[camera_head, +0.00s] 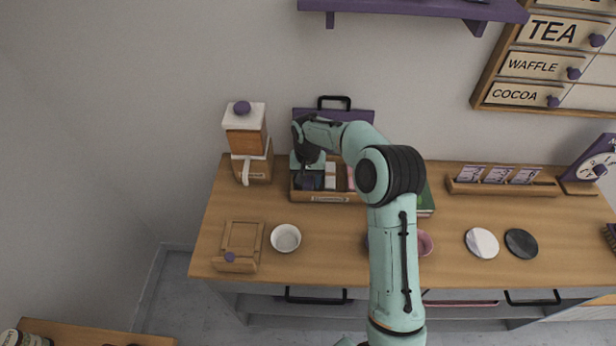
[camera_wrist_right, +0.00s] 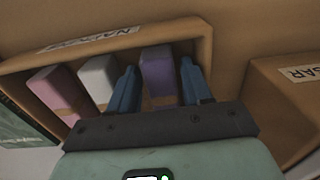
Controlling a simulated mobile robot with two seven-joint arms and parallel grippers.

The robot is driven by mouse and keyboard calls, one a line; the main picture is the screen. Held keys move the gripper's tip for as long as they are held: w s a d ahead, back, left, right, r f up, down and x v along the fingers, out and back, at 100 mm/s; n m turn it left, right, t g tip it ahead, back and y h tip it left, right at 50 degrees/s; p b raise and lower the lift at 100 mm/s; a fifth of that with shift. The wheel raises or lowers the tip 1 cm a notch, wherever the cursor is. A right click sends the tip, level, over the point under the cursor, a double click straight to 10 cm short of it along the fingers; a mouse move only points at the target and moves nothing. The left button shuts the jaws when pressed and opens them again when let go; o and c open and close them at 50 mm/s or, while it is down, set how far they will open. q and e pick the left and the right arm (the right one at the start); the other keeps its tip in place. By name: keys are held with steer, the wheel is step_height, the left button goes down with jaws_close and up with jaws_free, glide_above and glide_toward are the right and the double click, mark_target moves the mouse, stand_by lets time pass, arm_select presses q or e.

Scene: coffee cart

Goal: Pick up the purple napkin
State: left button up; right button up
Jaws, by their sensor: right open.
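The purple napkin (camera_wrist_right: 157,72) stands upright in a wooden napkin box (camera_wrist_right: 207,45), the last of a row in the right wrist view. My right gripper (camera_wrist_right: 160,88) is open, with one blue finger on each side of the purple napkin; I cannot tell whether they touch it. A white napkin (camera_wrist_right: 97,78) and a pink napkin (camera_wrist_right: 58,90) stand beside it. In the head view my right arm reaches over the wooden box (camera_head: 325,197), and its wrist partly hides the contents. My left gripper is not in view.
A wooden container labelled "...GAR" (camera_wrist_right: 285,85) stands close beside the box in the wrist view. In the head view a white bowl (camera_head: 285,238) and a small wooden box (camera_head: 240,240) stand in front. A green book (camera_head: 426,200) is to the right. A purple shelf (camera_head: 410,8) hangs above.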

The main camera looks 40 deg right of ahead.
steer(key=shift+f, duration=0.25)
steer(key=c, duration=0.7)
